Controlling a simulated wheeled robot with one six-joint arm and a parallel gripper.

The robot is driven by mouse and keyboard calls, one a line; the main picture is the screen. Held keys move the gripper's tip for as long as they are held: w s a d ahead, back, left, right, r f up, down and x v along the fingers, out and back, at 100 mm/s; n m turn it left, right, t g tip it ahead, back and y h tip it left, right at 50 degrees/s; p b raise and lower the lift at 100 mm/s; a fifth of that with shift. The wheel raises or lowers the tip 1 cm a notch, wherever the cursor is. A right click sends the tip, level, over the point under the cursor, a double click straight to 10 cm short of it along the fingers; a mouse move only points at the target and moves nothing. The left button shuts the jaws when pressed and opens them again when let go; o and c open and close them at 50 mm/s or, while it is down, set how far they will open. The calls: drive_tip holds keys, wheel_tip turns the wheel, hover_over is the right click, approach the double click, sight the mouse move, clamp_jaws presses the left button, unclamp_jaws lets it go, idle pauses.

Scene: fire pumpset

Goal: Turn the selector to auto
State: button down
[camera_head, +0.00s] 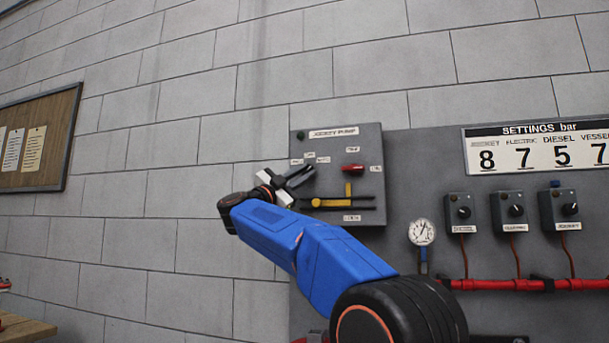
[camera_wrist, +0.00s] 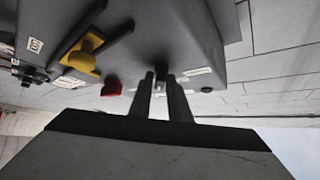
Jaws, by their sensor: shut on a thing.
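The grey jockey pump control box (camera_head: 368,140) is on the panel, and it also shows upside down in the wrist view (camera_wrist: 200,35). My gripper (camera_head: 304,174) is at the left part of its face, below small white labels. In the wrist view, my gripper's two dark fingers (camera_wrist: 162,76) reach to the box face and are closed on the selector, a small part between the tips. The selector is mostly hidden by the fingers, so its pointing direction cannot be told. The labels there are too small to read.
A red handle (camera_head: 352,168) sits right of my gripper, with a yellow handle (camera_head: 348,190) between dark bars below it. A pressure gauge (camera_head: 422,232), several small switch boxes and a red pipe (camera_head: 490,285) lie further right.

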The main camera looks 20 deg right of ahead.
drive_tip(key=shift+m, duration=0.3)
drive_tip(key=c, duration=1.8)
unclamp_jaws()
drive_tip(key=shift+a, duration=0.1)
drive_tip(key=v, duration=1.7)
drive_tip(key=shift+a, duration=0.25)
drive_tip(key=shift+r, duration=0.1)
